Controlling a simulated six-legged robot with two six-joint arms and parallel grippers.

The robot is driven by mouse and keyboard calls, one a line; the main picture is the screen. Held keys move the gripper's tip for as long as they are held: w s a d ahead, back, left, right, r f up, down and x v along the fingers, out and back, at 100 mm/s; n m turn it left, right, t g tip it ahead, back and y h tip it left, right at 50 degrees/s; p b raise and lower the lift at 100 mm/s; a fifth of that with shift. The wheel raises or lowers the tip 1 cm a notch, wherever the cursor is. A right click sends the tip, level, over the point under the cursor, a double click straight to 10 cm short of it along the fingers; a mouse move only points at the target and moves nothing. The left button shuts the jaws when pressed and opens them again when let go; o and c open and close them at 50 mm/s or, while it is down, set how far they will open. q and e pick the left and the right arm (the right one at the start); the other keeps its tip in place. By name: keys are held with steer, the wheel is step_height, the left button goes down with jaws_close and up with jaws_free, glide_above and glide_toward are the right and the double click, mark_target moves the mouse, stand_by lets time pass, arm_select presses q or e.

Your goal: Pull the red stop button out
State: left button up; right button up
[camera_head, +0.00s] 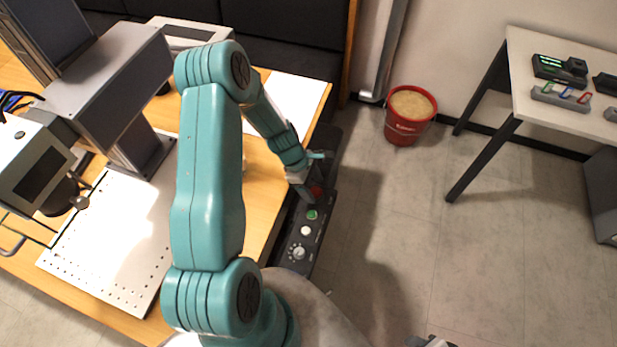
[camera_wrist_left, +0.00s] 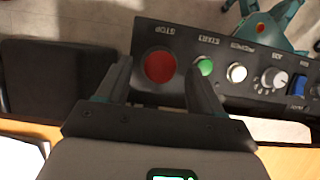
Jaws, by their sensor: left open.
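The red stop button (camera_wrist_left: 160,67) is a round red cap on the dark control panel (camera_wrist_left: 225,45), beside the label STOP. In the head view the red button (camera_head: 317,191) shows just below my left gripper (camera_head: 316,172), partly covered by it. In the left wrist view my left gripper (camera_wrist_left: 158,75) is open, with one finger on each side of the red button. I cannot tell whether the fingers touch it or how far they reach around it. A small grey part at the bottom edge of the head view may be my right gripper (camera_head: 430,342); its jaws do not show clearly.
The panel also has a green button (camera_wrist_left: 205,66), a white button (camera_wrist_left: 237,72), a knob (camera_wrist_left: 274,79) and a blue switch (camera_wrist_left: 298,86). The wooden table (camera_head: 258,190) with the marker machine (camera_head: 110,60) is left of it. A red bucket (camera_head: 405,125) stands on open floor.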

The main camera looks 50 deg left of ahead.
arm_select(q)
steer(key=v, duration=1.6)
steer(key=shift+d+r, duration=0.1)
steer(key=shift+r, duration=0.05)
